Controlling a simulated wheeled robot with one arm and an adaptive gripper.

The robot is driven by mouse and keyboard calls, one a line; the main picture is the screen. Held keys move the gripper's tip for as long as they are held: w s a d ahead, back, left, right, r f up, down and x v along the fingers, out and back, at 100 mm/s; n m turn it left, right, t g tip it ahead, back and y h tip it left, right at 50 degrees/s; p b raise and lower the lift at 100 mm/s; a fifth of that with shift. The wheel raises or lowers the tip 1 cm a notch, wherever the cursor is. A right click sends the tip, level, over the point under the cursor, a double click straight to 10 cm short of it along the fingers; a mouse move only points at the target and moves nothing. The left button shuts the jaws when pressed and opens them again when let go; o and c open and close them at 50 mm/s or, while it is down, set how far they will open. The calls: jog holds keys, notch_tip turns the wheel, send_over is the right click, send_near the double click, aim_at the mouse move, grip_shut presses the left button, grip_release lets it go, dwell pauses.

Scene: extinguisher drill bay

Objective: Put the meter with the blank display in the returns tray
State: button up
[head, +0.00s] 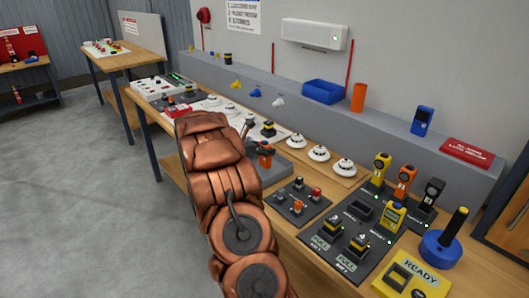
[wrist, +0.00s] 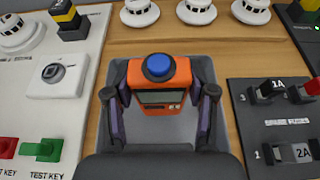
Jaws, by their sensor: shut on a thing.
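My gripper (wrist: 159,108) is shut on an orange meter (wrist: 177,72) with a blue button on top, one finger on each side. Its small display looks grey and without readable figures. In the head view my gripper (head: 263,152) is partly hidden by my arm. Below the held meter lies a grey tray (wrist: 226,140); no label on it can be read, and I cannot tell whether the meter touches it. Other meters stand at the right: yellow (head: 382,167), orange (head: 404,180), black (head: 432,192), and a yellow one with a lit display (head: 393,216).
White detectors (head: 318,153) stand behind the tray. A dark key panel (head: 297,201) lies to its right, and a white test panel (wrist: 65,110) to its left. On the ledge stand a blue bin (head: 323,91), an orange cup (head: 359,97) and a blue device (head: 422,121).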

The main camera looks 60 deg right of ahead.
jog(key=shift+f, duration=0.9)
jog(key=shift+f, duration=0.2)
jog(key=o, duration=1.3)
jog(key=shift+r, duration=0.3)
jog(key=shift+w+a, duration=0.2)
jog(key=shift+a, duration=0.15)
jog(key=b+v, duration=0.3)
jog(key=v, duration=0.8)
jog(key=shift+s+a+r, duration=0.1)
jog(key=shift+s+a, duration=0.05)
